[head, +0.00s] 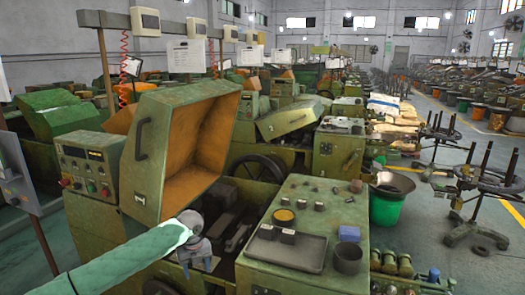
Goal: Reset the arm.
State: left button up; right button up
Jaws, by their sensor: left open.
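My left arm comes in from the lower left in a pale green sleeve. My left gripper (197,262) points down at its end, in front of the open bay of the green heading machine (255,262). Its fingers are small in the picture, and I see nothing held between them. My right arm and gripper are not in view.
The machine's hinged cover (148,150) stands open just beyond my left gripper. A control box (88,172) is at left. A green bucket (386,208) stands beyond; the aisle floor is clear in places.

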pick_arm(q)
jog(key=s+d+f+n+t+h, duration=0.1)
jog(key=s+d+f+n, duration=0.3)
jog(key=f, duration=0.7)
jog(key=s+d+f+n+h, duration=0.1)
jog(key=s+d+f+n, duration=0.1)
jog(key=s+f+n, duration=0.6)
jog(key=s+d+f+n+t, duration=0.1)
jog(key=s+d+f+n, duration=0.2)
jog(key=f, duration=1)
jog(key=s+a+f+n, duration=0.1)
jog(key=s+f+n, duration=0.3)
jog(key=s+f, duration=0.3)
jog(key=s+a+f+n+y, duration=0.1)
jog(key=s+f+n, duration=0.4)
jog(key=s, duration=1.2)
jog(key=s+a+f+n, duration=0.3)
jog(key=s+f+n, duration=0.1)
jog(key=s+f, duration=0.6)
jog(key=s, duration=0.3)
jog(key=shift+n+g+y, duration=0.3)
jog(key=shift+w, duration=0.1)
